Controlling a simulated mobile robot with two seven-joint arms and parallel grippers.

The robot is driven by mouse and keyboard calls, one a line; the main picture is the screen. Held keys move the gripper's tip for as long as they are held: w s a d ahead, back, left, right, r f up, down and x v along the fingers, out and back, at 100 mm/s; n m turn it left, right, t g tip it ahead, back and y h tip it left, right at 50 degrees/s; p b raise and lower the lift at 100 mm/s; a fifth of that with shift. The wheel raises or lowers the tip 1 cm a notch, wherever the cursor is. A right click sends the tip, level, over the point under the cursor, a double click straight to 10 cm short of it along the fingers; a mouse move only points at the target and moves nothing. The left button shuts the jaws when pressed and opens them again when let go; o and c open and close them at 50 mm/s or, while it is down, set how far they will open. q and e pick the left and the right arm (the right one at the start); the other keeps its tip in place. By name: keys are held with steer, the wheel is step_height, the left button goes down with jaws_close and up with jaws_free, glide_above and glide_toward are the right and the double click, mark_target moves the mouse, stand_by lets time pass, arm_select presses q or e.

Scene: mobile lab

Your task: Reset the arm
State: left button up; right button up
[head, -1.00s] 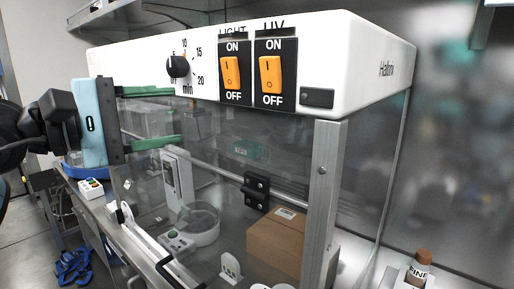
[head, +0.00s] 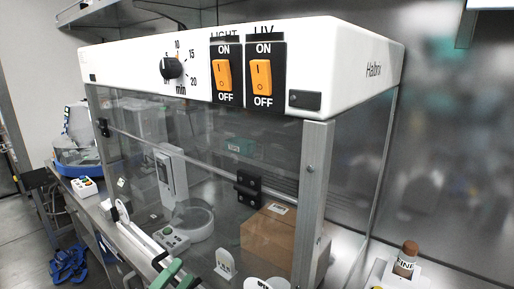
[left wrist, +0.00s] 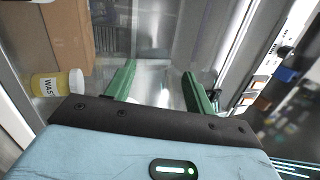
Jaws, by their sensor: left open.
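My left gripper (head: 176,275) shows at the bottom edge of the head view, low in front of the glass cabinet (head: 335,80). Only its green fingertips are in that view. In the left wrist view its two green fingers (left wrist: 160,88) stand apart with nothing between them. The rest of my left arm is out of the head view. My right gripper is not in view.
The cabinet's white top carries a timer knob (head: 172,68) and two orange switches. Behind the glass are a cardboard box (head: 268,232) and a scale-like device (head: 172,180). A brown-capped bottle (head: 407,258) stands at the lower right.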

arm_select(q)
steer(key=s+a+f+n+g+y, duration=0.25)
steer(key=s+f+n, duration=0.35)
steer(key=f, duration=0.3)
steer(key=s+a+f+n+g+y, duration=0.1)
steer(key=s+f+n+y, duration=0.4)
steer(key=f, duration=0.4)
steer(key=s+a+f+n+g+y, duration=0.1)
steer(key=s+f+n+g+y, duration=0.1)
steer(key=s+f+n, duration=0.6)
steer(key=s+f+n+g, duration=0.4)
steer(key=s+f, duration=0.4)
steer(key=s, duration=0.2)
steer(key=shift+s+p, duration=0.25)
steer(key=shift+p, duration=0.05)
stand_by(1.3)
